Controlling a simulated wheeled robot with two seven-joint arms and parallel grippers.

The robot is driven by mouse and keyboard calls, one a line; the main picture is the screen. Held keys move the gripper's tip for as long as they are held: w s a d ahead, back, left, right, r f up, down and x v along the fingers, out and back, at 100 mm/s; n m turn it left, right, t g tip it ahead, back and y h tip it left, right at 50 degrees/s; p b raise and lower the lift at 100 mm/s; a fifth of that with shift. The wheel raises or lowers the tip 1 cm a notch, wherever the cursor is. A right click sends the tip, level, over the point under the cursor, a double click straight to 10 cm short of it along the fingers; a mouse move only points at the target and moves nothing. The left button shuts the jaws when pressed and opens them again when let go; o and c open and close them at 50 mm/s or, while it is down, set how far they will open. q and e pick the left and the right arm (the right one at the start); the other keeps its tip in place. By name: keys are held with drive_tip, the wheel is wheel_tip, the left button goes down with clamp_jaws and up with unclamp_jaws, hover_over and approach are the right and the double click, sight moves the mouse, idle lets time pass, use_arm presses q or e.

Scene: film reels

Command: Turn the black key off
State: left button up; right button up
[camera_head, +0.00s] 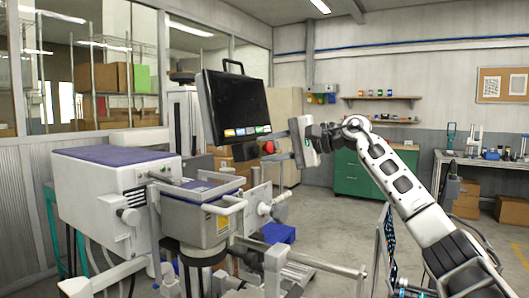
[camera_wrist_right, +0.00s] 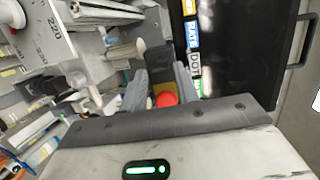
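My right gripper (camera_head: 277,146) is in front of the machine, just below the monitor's lower right corner, with its fingers toward the machine. In the right wrist view its two grey fingers (camera_wrist_right: 160,80) stand apart, with a gap between them. A red knob (camera_wrist_right: 167,99) on a yellow base shows in that gap, with a dark block (camera_wrist_right: 158,61) beyond it. The red knob also shows in the head view (camera_head: 268,147), to the left of the gripper. I cannot make out a black key for certain. My left gripper is not in view.
A black monitor (camera_head: 236,105) with coloured labels hangs just above and left of the right gripper. The white machine (camera_head: 110,190) with grey handles and rails fills the left. A green cabinet (camera_head: 362,176) stands behind; open floor lies right of the machine.

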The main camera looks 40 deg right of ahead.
drive_tip(key=b+v, duration=0.4)
drive_tip(key=v, duration=1)
drive_tip(key=shift+s, duration=0.15)
